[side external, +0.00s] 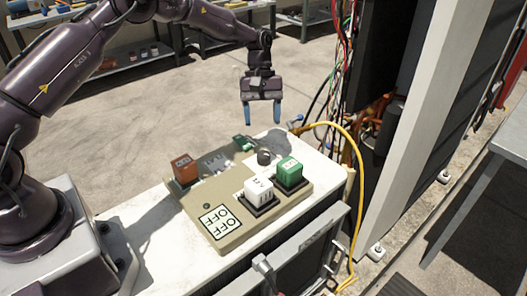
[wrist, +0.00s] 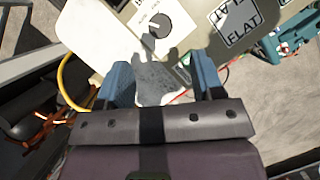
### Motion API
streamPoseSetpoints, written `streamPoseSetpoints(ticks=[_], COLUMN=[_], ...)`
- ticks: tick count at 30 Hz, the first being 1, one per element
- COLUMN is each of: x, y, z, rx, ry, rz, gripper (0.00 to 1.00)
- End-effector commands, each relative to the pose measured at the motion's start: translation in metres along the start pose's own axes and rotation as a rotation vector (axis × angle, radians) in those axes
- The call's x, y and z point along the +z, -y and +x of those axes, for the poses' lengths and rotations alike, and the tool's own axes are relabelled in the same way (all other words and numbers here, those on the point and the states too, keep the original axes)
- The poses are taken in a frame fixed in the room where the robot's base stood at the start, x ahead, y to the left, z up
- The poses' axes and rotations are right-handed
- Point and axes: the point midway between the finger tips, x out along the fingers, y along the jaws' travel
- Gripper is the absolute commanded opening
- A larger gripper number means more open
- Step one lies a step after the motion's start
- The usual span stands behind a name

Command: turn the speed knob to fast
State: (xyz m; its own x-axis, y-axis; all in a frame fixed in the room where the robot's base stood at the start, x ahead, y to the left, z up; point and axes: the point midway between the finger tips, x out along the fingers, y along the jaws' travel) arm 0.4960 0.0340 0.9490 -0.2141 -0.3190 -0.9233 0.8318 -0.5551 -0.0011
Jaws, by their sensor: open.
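The speed knob (side external: 264,158) is a small dark round knob near the far edge of a beige control panel (side external: 222,190). In the wrist view the knob (wrist: 160,25) sits on a white printed plate, ahead of my fingertips; I cannot read its setting. My gripper (side external: 262,120) points down with its two blue fingers apart and empty. It hangs above the panel's far edge, clear of the knob. In the wrist view the blue fingers of my gripper (wrist: 162,72) frame a grey shadow, not the knob.
A green block (side external: 289,172), a white block (side external: 259,192) and a red-brown block (side external: 184,168) stand up from the panel. A yellow cable (side external: 352,150) loops at the right beside an open cabinet with hanging wires.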

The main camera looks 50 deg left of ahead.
Motion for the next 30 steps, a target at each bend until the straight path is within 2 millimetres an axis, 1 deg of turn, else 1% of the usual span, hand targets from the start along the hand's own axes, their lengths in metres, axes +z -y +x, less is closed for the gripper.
streamPoseSetpoints(ticks=[1, 6, 9, 12, 15, 18, 26, 29, 30], x=[0.001, 0.001, 0.001, 0.000, 0.000, 0.000, 0.000, 0.000, 0.000], y=[0.001, 0.001, 0.000, 0.000, 0.000, 0.000, 0.000, 0.000, 0.000], z=[0.012, 0.048, 0.066, 0.079, 0.087, 0.091, 0.092, 0.092, 0.092], rx=[-0.004, -0.003, -0.002, -0.002, -0.001, 0.000, 0.000, 0.000, 0.000], ry=[0.004, 0.003, 0.002, 0.000, -0.001, -0.001, -0.002, -0.002, -0.002], rz=[0.001, 0.001, 0.001, 0.002, 0.002, 0.002, 0.002, 0.002, 0.002], gripper=[0.61, 0.61, 0.61, 0.61, 0.61, 0.61, 0.61, 0.40, 0.31])
